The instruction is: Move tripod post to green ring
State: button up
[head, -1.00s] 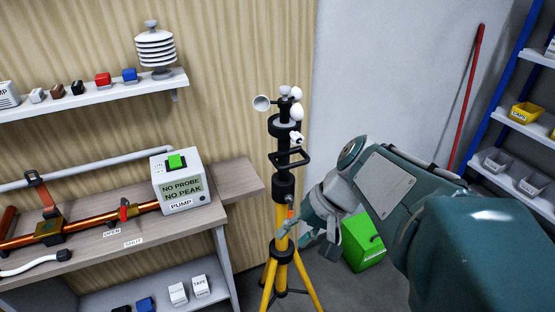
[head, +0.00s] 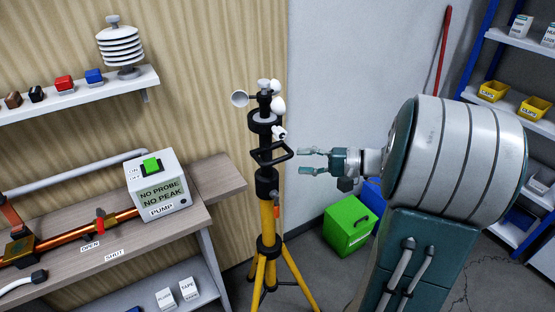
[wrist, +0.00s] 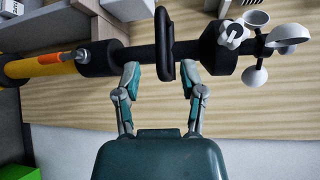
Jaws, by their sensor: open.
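The tripod post (head: 266,180) stands upright on yellow legs, with a black upper section and white wind cups on top. A black loop handle (head: 272,153) sticks out from its upper part toward my gripper (head: 301,161). My gripper is open and empty, just right of the handle at about its height. In the wrist view the post (wrist: 140,54) runs across the picture, and the handle (wrist: 165,45) lines up between the open fingers (wrist: 161,72). I cannot tell whether the fingers touch anything. No green ring shows in these views.
A workbench (head: 218,180) with a pump box (head: 160,187) is left of the post. A green bin (head: 349,224) sits on the floor behind my arm's side. Blue-framed shelving (head: 500,95) stands at right. A wall shelf (head: 60,105) holds small blocks and a white louvred sensor (head: 121,46).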

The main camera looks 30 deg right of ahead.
aim_at(278, 161)
jog(key=x, duration=0.6)
jog(key=shift+w+a, duration=0.2)
grip_shut()
